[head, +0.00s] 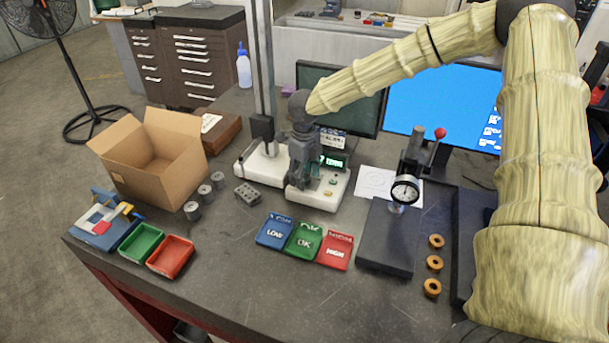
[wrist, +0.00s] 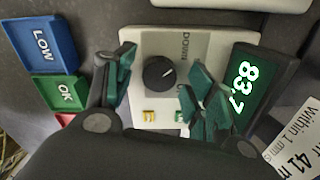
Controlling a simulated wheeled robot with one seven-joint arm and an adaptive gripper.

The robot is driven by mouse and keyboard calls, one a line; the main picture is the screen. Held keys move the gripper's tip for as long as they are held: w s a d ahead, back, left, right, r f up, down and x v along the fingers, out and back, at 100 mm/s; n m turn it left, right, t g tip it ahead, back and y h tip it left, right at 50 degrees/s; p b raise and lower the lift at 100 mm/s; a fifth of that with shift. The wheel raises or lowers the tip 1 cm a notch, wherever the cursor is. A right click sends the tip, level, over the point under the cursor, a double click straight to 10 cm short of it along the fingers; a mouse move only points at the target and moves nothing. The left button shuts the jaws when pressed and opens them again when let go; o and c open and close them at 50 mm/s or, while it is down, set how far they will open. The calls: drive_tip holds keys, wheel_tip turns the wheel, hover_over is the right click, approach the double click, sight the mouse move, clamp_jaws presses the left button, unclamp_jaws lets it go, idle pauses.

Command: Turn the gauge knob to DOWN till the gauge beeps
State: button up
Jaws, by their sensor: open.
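The gauge (head: 318,192) is a white base with a post, a green lit display and buttons, standing mid-table. In the wrist view its black round knob (wrist: 159,73) sits on the white panel (wrist: 150,42), with the word DOWN printed beside it. The display (wrist: 243,88) reads 83.7. My gripper (wrist: 160,82) is open, with green-padded fingers on either side of the knob and apart from it. In the head view my gripper (head: 303,172) is over the gauge base and hides part of it.
Blue LOW (head: 275,231), green OK (head: 304,241) and red HIGH (head: 335,250) trays lie in front of the gauge. A cardboard box (head: 130,150) and several grey cylinders stand left. A dial gauge stand (head: 385,237) and brown rings are at right. Monitors stand behind.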

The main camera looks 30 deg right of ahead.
sight(305, 177)
wheel_tip(305, 177, up, 12)
drive_tip(key=shift+f, duration=0.15)
idle(0.3)
idle(0.4)
